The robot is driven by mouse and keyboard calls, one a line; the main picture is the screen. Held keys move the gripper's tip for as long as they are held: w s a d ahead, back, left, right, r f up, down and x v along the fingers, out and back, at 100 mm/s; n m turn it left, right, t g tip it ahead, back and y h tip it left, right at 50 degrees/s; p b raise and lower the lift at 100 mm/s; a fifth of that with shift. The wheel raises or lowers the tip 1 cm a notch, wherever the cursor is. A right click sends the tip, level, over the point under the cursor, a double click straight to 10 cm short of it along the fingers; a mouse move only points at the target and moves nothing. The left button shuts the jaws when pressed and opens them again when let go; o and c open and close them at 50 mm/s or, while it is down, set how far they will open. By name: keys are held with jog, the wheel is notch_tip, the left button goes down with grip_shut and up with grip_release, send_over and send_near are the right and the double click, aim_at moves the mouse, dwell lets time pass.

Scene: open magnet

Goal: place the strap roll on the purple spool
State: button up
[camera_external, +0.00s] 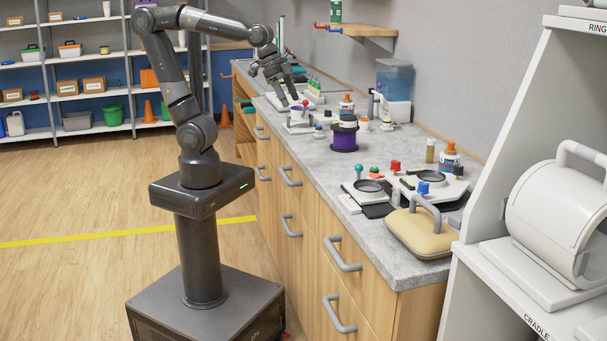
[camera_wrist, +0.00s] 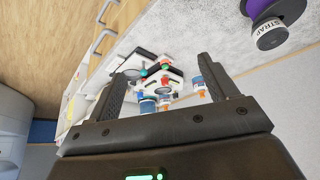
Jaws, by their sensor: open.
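The purple spool (camera_external: 344,138) stands upright on the grey counter, a purple drum with dark flanges. It also shows at the upper right of the wrist view (camera_wrist: 268,8). The strap roll (camera_external: 348,119) is small and dark and sits on top of the spool. In the wrist view, which looks nearly upside down, its STRAP label (camera_wrist: 270,30) faces the camera and it meets the spool's end. How well it is seated cannot be told. My gripper (camera_external: 291,98) is open and empty above the counter, behind and left of the spool. Its spread fingers (camera_wrist: 163,72) hold nothing.
Devices with round plates and coloured knobs (camera_external: 368,187) and a tan pad with a grey handle (camera_external: 420,232) fill the near counter. An orange-capped bottle (camera_external: 346,104) and a blue water tank (camera_external: 394,80) stand behind the spool. Bare counter (camera_external: 305,150) lies left of it.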

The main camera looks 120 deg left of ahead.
jog(key=s+d+f+m+h, duration=0.1)
jog(key=s+d+f+m, duration=0.1)
jog(key=s+d, duration=0.5)
jog(key=shift+s+d+f, duration=0.25)
jog(key=shift+d+f, duration=0.25)
jog(key=shift+d, duration=0.25)
dwell(0.4)
